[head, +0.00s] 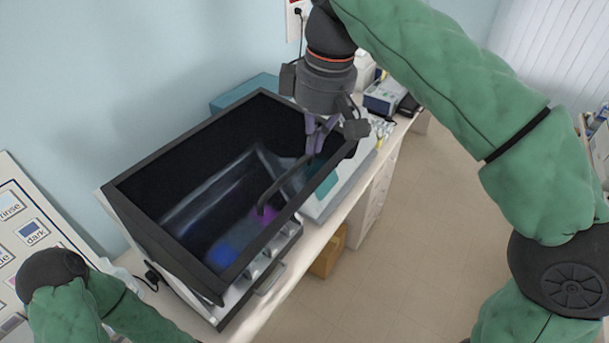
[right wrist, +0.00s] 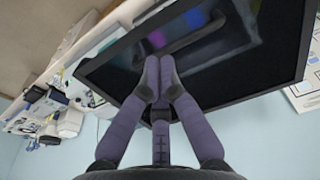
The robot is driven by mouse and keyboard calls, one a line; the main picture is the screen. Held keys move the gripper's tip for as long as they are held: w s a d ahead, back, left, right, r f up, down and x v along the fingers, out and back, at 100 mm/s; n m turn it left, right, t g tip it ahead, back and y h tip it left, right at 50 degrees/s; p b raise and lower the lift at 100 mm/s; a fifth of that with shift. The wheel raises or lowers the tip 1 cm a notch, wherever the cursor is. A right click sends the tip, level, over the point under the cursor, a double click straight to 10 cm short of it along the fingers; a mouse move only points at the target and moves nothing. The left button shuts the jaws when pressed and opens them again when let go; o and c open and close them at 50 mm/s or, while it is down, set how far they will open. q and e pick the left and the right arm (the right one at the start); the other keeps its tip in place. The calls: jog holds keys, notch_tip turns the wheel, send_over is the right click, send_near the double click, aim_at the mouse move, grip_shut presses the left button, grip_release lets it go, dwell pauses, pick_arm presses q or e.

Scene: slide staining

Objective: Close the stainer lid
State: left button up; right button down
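The stainer stands on the bench with its large dark-framed lid (head: 152,240) facing up and toward me. The lid's dark glass shows blue and purple patches, and a curved dark handle bar (head: 268,192) crosses it. The lid frame also shows in the right wrist view (right wrist: 258,98). How wide the lid stands open is hard to tell. My right gripper (head: 316,146) is over the lid's far right part, fingers pointing down. In the right wrist view its fingertips (right wrist: 159,76) are together with nothing visible between them; contact with the lid is unclear. My left gripper is out of view.
A teal box (head: 238,93) is behind the stainer. A small blue-grey device (head: 383,97) and other bench items lie beyond my right gripper. A labelled board (head: 28,222) leans at the left. A cardboard box (head: 328,258) is under the bench. The floor (head: 420,220) at right is clear.

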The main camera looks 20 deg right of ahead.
aim_at(304, 195)
jog(key=f, duration=0.4)
jog(key=w+f, duration=0.1)
jog(key=f, duration=0.3)
jog(key=a+f, duration=0.1)
jog(key=f, duration=0.3)
jog(key=shift+w+f+b, duration=0.3)
jog(key=shift+f+b, duration=0.05)
jog(key=shift+f, duration=0.05)
jog(key=shift+d, duration=0.1)
jog(key=shift+f, duration=0.1)
